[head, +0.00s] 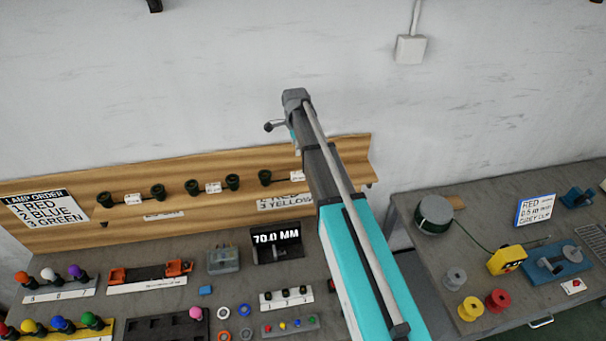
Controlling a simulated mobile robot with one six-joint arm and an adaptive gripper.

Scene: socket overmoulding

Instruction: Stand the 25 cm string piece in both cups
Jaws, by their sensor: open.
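I cannot make out a 25 cm string piece. Green cable from a reel (433,215) runs toward a yellow tool (507,260) on the right bench. My turquoise and grey arm rises across the middle and hides part of the ledge. My gripper is not visible.
The left bench holds a 70.0 MM display (277,245), coloured lamps (60,325), coloured rings (223,313) and a dark tray (150,330). The right bench holds spools (470,309) and a blue fixture (557,263). A LAMP ORDER sign (45,210) leans on the wooden backboard (60,233).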

